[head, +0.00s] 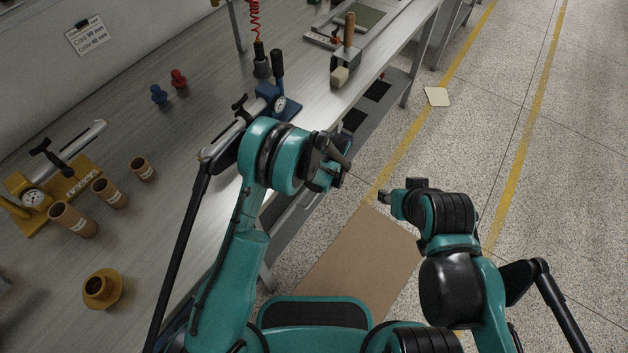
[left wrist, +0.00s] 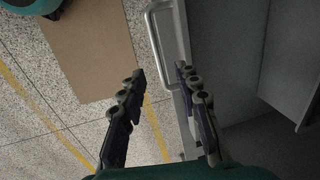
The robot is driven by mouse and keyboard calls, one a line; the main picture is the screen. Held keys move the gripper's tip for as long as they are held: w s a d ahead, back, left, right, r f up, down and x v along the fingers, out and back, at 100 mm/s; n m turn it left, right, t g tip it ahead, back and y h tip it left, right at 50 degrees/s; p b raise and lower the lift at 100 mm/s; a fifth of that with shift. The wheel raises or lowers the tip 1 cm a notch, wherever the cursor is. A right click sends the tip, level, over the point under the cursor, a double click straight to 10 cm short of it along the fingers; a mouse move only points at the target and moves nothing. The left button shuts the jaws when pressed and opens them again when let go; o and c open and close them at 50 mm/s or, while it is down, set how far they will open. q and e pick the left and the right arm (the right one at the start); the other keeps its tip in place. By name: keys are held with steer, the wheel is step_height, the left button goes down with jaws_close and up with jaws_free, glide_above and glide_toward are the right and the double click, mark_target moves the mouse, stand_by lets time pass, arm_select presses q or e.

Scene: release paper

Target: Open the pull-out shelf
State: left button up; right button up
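The pull-out shelf is a grey tray under the workbench; in the left wrist view its front edge (left wrist: 184,28) runs down the middle, with a pale metal bar handle (left wrist: 153,32) on it. My left gripper (left wrist: 160,74) is open, and the lower end of the handle appears between its fingertips. I cannot tell whether either finger touches it. In the head view my left gripper (head: 332,165) is beside the bench's front edge, and my arm hides the handle. My right gripper (head: 390,203) is over the floor, away from the shelf; its fingers are too small to read.
The workbench (head: 215,120) holds a blue gauge tool (head: 284,108), a yellow gauge tool (head: 60,195), brown cups (head: 108,193) and a mallet (head: 346,55) near its edge. A brown mat (head: 350,262) lies on the floor.

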mark_target(316, 195)
arm_select(q)
steer(key=shift+w+a+f+b, duration=0.15)
steer(key=shift+f+b, duration=0.35)
steer(key=shift+f, duration=0.65)
steer(key=shift+s+a+f+b, duration=0.15)
steer(key=shift+f+b, duration=0.4)
steer(key=shift+f, duration=0.65)
steer(key=shift+w+a+f+b, duration=0.2)
steer(key=shift+f+b, duration=0.3)
steer(key=shift+f, duration=0.65)
arm_select(e)
steer(key=f, duration=0.1)
steer(key=s+f, duration=0.1)
steer(key=f, duration=0.1)
steer(key=shift+d, duration=0.1)
arm_select(q)
steer(key=shift+s, duration=0.1)
steer(key=shift+c, duration=0.2)
arm_select(e)
steer(key=shift+r, duration=0.1)
arm_select(q)
jaws_close()
